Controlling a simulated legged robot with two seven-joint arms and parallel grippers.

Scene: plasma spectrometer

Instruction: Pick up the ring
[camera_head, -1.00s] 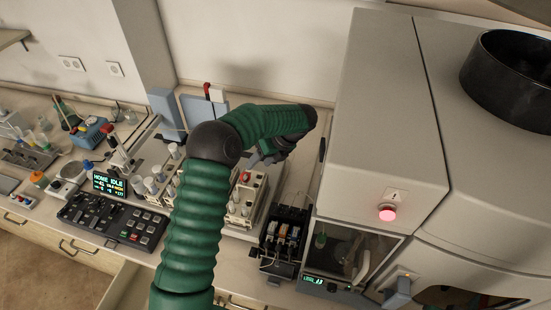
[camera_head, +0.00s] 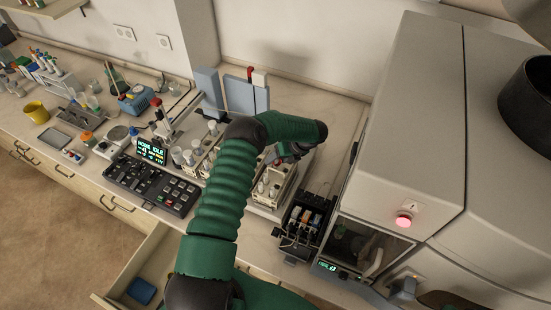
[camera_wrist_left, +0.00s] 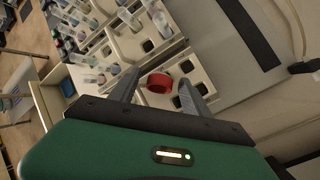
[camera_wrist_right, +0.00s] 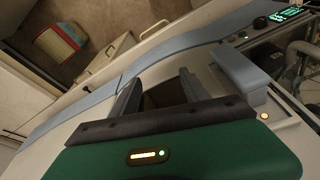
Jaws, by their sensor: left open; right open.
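A red ring (camera_wrist_left: 159,83) sits on a pale rack with dark square openings in the left wrist view. My left gripper (camera_wrist_left: 157,86) is open, with one finger on each side of the ring in that view; I cannot tell whether either touches it. In the head view my left gripper (camera_head: 287,153) is over the sample racks, and I cannot make out the ring there. My right gripper (camera_wrist_right: 160,82) is open and empty in the right wrist view, beside a grey-blue handle; it does not show in the head view.
The autosampler racks (camera_head: 272,187) hold several vials. A black pump unit (camera_head: 304,222) stands right of them, beside the large grey spectrometer (camera_head: 405,110). A control panel (camera_head: 153,183) lies to the left. An open drawer (camera_head: 150,272) juts out below the bench.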

